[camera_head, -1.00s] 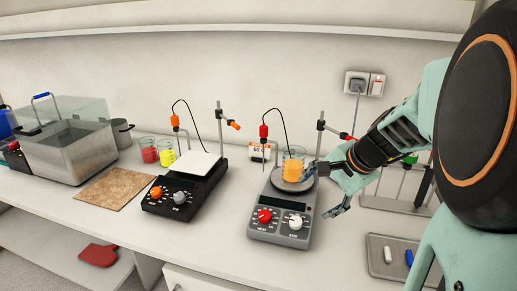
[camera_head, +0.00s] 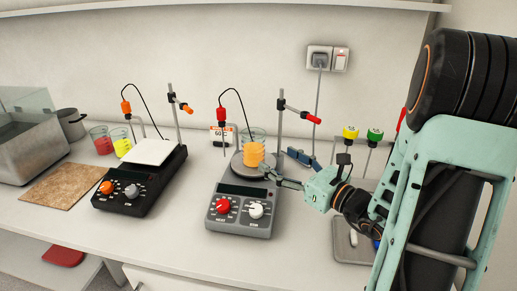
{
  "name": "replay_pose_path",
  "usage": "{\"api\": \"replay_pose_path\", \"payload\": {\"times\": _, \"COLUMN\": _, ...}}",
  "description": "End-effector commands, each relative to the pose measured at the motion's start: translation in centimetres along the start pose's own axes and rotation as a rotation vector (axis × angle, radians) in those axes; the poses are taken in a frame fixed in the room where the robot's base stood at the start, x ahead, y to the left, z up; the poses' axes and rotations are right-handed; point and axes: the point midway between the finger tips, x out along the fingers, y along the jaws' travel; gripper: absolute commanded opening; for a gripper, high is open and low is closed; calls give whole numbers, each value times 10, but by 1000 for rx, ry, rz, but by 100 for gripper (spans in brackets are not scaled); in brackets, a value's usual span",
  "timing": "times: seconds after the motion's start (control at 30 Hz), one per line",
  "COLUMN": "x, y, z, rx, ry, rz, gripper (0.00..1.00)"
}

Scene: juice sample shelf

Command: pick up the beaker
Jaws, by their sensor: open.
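A clear glass beaker with orange liquid (camera_head: 253,155) stands upright on the round plate of the grey hotplate stirrer (camera_head: 228,221). My gripper (camera_head: 280,163) is open, just to the right of this beaker. One finger reaches toward the beaker's lower right side, and the other is farther back. I cannot tell whether the near fingertip touches the beaker or plate. Two more beakers, one with red liquid (camera_head: 102,144) and one with yellow (camera_head: 120,146), stand at the left behind the black hotplate.
A black hotplate stirrer (camera_head: 125,201) with a white top stands to the left. A clamp stand (camera_head: 281,120) and a red-topped probe (camera_head: 222,114) with its cable rise close behind the orange beaker. A grey tray (camera_head: 350,255) lies under my arm. The front counter is clear.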

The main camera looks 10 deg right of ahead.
Motion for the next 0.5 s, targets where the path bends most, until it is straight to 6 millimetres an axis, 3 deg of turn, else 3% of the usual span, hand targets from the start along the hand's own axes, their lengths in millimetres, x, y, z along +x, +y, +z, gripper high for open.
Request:
{"api": "replay_pose_path", "payload": {"times": 0.23, "x": 39, "y": 1, "z": 1, "rx": 2, "ry": -3, "rz": 3, "gripper": 69}}
{"api": "replay_pose_path", "payload": {"times": 0.5, "x": 58, "y": 1, "z": 2, "rx": 1, "ry": -2, "rz": 0, "gripper": 69}}
